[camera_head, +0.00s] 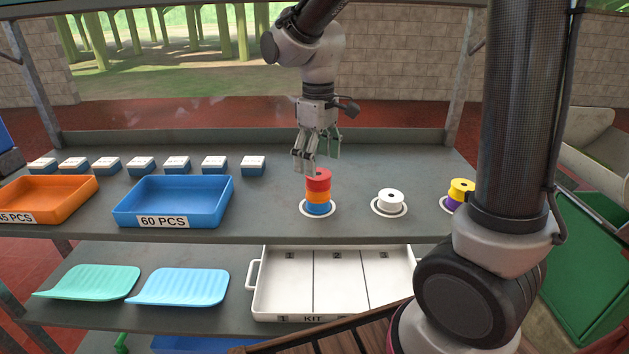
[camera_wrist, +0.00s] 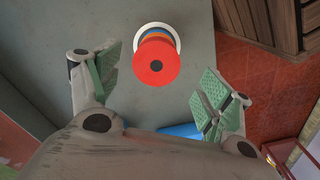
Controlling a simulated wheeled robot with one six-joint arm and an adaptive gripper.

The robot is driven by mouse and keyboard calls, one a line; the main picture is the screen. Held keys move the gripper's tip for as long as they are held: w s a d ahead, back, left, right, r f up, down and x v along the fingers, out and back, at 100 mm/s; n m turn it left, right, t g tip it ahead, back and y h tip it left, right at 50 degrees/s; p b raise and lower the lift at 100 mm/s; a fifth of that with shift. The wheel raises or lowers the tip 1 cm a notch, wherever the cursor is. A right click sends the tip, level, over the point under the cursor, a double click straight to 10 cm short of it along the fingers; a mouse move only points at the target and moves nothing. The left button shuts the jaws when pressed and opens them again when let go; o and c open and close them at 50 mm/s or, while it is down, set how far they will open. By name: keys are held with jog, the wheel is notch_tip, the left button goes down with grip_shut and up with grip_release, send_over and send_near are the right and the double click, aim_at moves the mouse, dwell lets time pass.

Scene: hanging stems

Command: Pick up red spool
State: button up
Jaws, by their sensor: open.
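The red spool (camera_head: 318,174) is on top of a stack on the shelf, with an orange spool (camera_head: 318,196) and a blue spool (camera_head: 318,208) under it. The stack stands upright on a white ring. In the wrist view the red spool (camera_wrist: 155,62) shows from above, a round disc with a dark centre hole, ahead of my jaws. My gripper (camera_head: 308,160) is above the stack and slightly left of it in the head view. In the wrist view my gripper (camera_wrist: 160,88) has its two green-padded fingers wide apart with nothing between them.
A white spool (camera_head: 390,196) stands on a ring to the right. A yellow spool (camera_head: 462,186) sits on a purple one further right. A blue tray (camera_head: 173,198) and an orange tray (camera_head: 45,198) lie left. A white kit tray (camera_head: 262,290) is on the lower shelf.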

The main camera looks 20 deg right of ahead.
aim_at(319, 174)
jog(key=f, duration=0.4)
jog(key=shift+w+d+f, duration=0.1)
jog(key=shift+d+f, duration=0.1)
jog(key=shift+f, duration=0.15)
jog(key=shift+c, duration=0.3)
jog(key=c, duration=1.1)
jog(key=shift+o, duration=0.2)
